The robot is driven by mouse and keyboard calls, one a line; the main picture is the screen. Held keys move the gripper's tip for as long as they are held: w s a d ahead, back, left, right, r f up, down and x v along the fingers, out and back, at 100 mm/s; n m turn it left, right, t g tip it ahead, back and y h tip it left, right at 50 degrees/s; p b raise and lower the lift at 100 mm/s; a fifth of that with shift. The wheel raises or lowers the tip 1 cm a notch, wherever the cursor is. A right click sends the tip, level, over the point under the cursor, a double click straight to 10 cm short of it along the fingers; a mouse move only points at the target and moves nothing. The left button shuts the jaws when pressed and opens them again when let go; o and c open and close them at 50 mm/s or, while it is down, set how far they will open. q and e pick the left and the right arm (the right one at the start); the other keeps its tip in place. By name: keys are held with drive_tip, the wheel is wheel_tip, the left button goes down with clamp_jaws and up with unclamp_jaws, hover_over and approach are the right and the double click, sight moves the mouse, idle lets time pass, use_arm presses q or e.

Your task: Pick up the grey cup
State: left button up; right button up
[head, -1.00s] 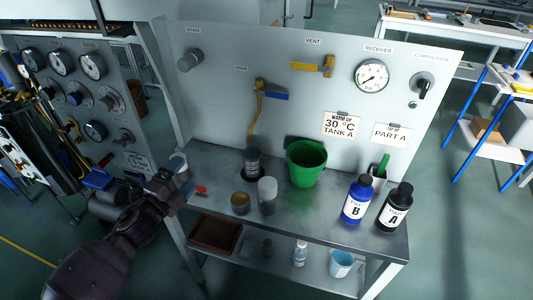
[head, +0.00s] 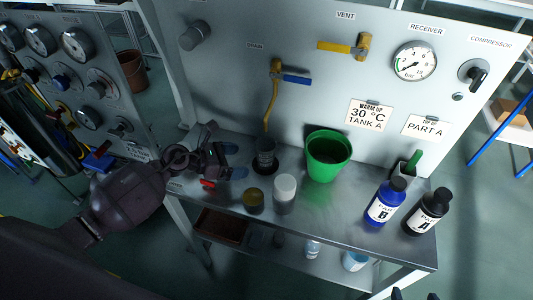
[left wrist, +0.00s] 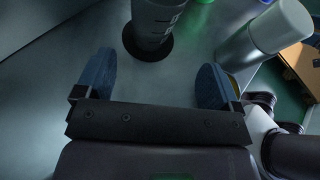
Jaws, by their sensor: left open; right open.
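The grey cup (head: 265,150), with marks on its side, stands upright on a dark round disc under the yellow drain pipe on the metal bench. In the left wrist view the cup (left wrist: 155,18) is at the top middle, its upper part cut off. My left gripper (head: 238,160) is open just left of the cup, at about bench height. In the left wrist view its blue fingers (left wrist: 155,78) are apart and empty, pointing toward the cup, one to each side. The dark tips of my right gripper (head: 412,294) show at the bottom edge, open and apart.
A white-topped grey cylinder (head: 284,195) and a brown jar (head: 254,201) stand in front of the cup. A green bucket (head: 327,156) is right of it. Blue (head: 384,203) and black (head: 427,212) bottles stand further right. A red-handled item (head: 208,184) lies near my left wrist.

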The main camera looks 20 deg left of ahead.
sight(263, 157)
use_arm(q)
drive_tip(key=x, duration=0.4)
drive_tip(key=shift+w, duration=0.1)
drive_tip(key=shift+w+a+x, duration=0.15)
drive_tip(key=shift+w+x, duration=0.05)
drive_tip(key=shift+x, duration=1.1)
drive_tip(key=shift+w+a+x, duration=0.1)
drive_tip(key=shift+w+x, duration=0.05)
drive_tip(key=shift+x, duration=1.15)
drive_tip(key=c, duration=1)
drive_tip(key=shift+r, duration=0.1)
drive_tip(key=shift+c, duration=0.2)
drive_tip(key=shift+r, duration=0.1)
